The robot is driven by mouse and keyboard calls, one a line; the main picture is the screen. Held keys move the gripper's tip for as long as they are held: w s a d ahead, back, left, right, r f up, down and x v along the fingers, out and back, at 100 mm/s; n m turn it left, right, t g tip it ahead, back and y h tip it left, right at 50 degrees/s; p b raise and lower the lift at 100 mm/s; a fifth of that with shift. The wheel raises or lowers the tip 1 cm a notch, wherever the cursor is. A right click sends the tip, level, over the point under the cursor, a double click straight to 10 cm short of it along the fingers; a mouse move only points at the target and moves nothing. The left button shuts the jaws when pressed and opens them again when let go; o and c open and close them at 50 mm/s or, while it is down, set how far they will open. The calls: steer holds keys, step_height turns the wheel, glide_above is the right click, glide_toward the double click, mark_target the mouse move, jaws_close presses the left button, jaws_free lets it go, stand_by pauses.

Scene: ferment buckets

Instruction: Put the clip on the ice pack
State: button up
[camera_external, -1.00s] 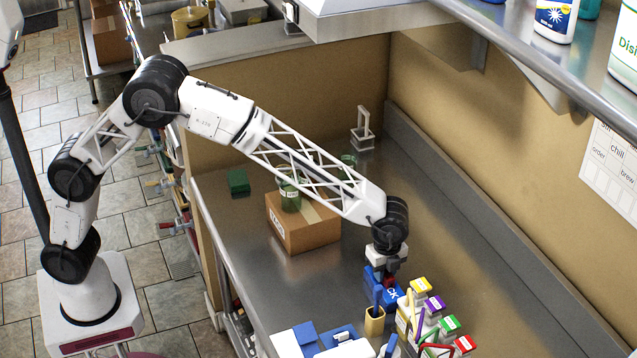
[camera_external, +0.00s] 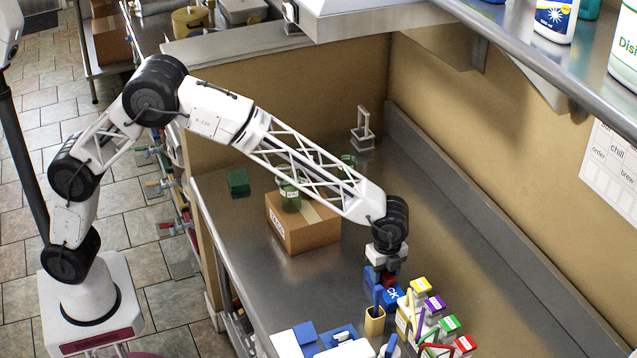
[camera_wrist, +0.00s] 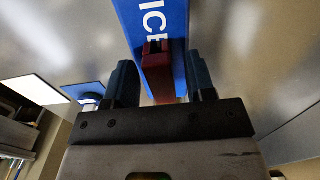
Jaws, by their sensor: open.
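The ice pack (camera_wrist: 152,18) is a blue block with white lettering "ICE" in the wrist view. It also shows in the external view (camera_external: 393,294), standing below my gripper. The dark red clip (camera_wrist: 157,72) sits at the near end of the ice pack, overlapping its edge. How firmly the clip grips the pack cannot be seen. My gripper (camera_wrist: 160,80) is open, with one blue finger on each side of the clip and visible gaps between. In the external view my gripper (camera_external: 381,274) hides part of the clip and pack.
A cardboard box (camera_external: 300,228) stands on the steel counter (camera_external: 255,270) left of my gripper. A yellow cup (camera_external: 374,322) and several colour-topped containers (camera_external: 449,324) crowd the near side. A small green block (camera_external: 238,183) lies farther back. The counter to the right is clear.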

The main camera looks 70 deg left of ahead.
mark_target(384, 271)
step_height(384, 271, up, 12)
stand_by(0.6)
stand_by(0.7)
steer(key=s+a+r+n, duration=0.3)
steer(key=s+a+r, duration=0.1)
steer(key=s+a, duration=0.4)
steer(key=s+a+r+n+t, duration=0.1)
steer(key=s+a+r+n, duration=0.3)
steer(key=a, duration=0.7)
steer(key=s+a+r+n, duration=0.2)
steer(key=s+a+r, duration=0.2)
steer(key=s+a, duration=0.45)
steer(key=s+a+f+n, duration=0.2)
steer(key=s+a, duration=0.3)
steer(key=s, duration=0.4)
steer(key=s+a+f+n+t, duration=0.1)
steer(key=s+a+n, duration=0.3)
steer(key=s, duration=0.6)
steer(key=s+a+f+n, duration=0.2)
steer(key=s+a+f, duration=0.1)
steer(key=s+a, duration=0.4)
steer(key=shift+s+a+n+t, duration=0.3)
steer(key=shift+s+a+n, duration=0.1)
steer(key=shift+s, duration=0.95)
